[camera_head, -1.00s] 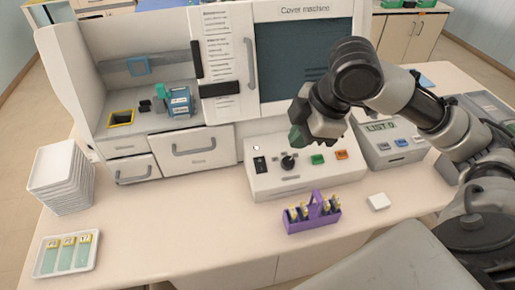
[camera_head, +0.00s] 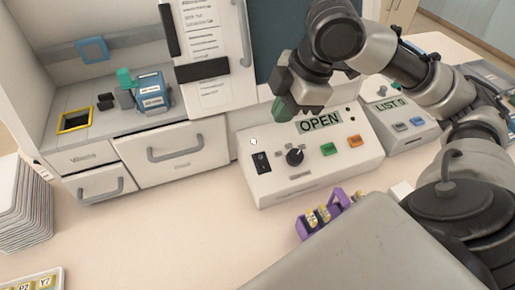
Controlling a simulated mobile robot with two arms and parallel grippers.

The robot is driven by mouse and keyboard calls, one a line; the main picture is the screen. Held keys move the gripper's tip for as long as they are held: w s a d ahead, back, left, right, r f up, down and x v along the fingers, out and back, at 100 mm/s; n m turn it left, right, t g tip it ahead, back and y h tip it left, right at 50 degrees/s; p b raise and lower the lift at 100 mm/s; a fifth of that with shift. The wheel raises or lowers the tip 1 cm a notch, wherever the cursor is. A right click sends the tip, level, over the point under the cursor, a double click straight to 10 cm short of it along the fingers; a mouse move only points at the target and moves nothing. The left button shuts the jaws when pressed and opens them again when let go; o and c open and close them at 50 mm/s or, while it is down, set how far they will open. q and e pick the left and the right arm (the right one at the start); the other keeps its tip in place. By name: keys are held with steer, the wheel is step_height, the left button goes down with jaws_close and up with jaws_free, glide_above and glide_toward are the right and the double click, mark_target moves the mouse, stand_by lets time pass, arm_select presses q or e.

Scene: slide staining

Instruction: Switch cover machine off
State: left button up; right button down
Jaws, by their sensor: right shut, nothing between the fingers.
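The cover machine (camera_head: 217,150) is a white cabinet with drawers and a dark window, partly out of frame. Its control box (camera_head: 275,187) stands in front, with a display reading OPEN (camera_head: 320,122). The box carries a black rocker switch (camera_head: 261,163), a black knob (camera_head: 295,157), a green button (camera_head: 327,149) and an orange button (camera_head: 354,141). My right gripper (camera_head: 282,108) is shut and empty, with its dark greenish fingertips over the back of the box, left of the display. It appears above the rocker switch and to its right. My left gripper is not in view.
A second box reading LIST 0 (camera_head: 412,133) stands to the right. A purple slide holder (camera_head: 310,224) is partly hidden at the front. Stacked white trays (camera_head: 22,205) and a slide tray (camera_head: 32,284) are at left. The table front-left of the box is clear.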

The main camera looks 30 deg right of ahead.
mark_target(257, 157)
steer(key=x, duration=1.2)
steer(key=shift+w+d+f, duration=0.2)
steer(key=shift+d+f, duration=0.1)
steer(key=shift+d, duration=0.05)
steer(key=shift+w+d+f, duration=0.1)
steer(key=shift+w+f, duration=0.1)
steer(key=shift+f, duration=0.25)
steer(key=shift+w+p, duration=0.25)
steer(key=shift+p, duration=0.8)
steer(key=shift+f, duration=0.25)
steer(key=shift+s, duration=0.15)
steer(key=shift+s+p, duration=0.3)
steer(key=shift+s, duration=0.35)
